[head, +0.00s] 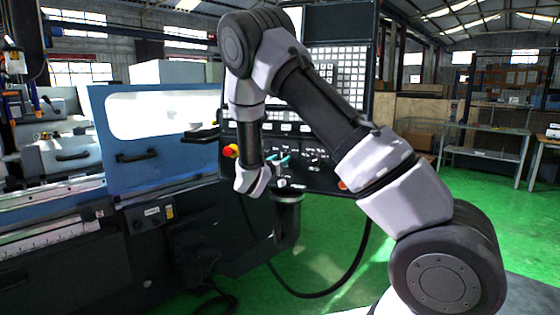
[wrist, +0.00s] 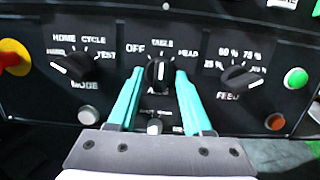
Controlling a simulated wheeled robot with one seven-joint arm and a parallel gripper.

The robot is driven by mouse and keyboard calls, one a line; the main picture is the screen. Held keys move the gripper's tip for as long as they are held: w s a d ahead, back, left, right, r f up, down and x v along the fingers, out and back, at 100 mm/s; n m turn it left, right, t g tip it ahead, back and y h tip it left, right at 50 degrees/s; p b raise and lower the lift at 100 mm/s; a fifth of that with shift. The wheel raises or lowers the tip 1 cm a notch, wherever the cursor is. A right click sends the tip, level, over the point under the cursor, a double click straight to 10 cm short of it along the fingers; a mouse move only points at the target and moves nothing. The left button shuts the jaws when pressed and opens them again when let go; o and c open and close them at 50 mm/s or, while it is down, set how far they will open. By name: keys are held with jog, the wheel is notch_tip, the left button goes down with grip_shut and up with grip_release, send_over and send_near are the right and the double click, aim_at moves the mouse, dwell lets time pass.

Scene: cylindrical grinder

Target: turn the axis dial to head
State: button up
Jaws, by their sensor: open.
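The axis dial (wrist: 158,72) is a black knob in the middle of the control panel in the wrist view. Its white mark points up, toward TABLE. OFF is printed to its upper left and HEAD (wrist: 187,52) to its upper right. My gripper (wrist: 160,76) is open, with one teal finger on each side of the dial. I cannot tell whether the fingers touch it. The AXIS label below the dial is partly hidden. In the head view, my gripper (head: 280,161) is at the lower part of the panel, and the dial cannot be made out there.
The mode dial (wrist: 76,67) is to the left and the feed dial (wrist: 240,79) to the right. A red-and-yellow stop button (wrist: 14,58) is at the far left, a green button (wrist: 296,78) at the right. The blue machine door (head: 150,158) stands left of the panel.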

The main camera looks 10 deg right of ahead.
jog(key=shift+d, duration=0.1)
grip_shut()
jog(key=shift+m, duration=0.3)
jog(key=m, duration=0.4)
jog(key=shift+w+g+h, duration=0.1)
jog(key=shift+g+h, duration=0.2)
jog(key=shift+m+g+h, duration=0.3)
jog(key=shift+m+g, duration=0.1)
jog(key=shift+m, duration=1.9)
grip_release()
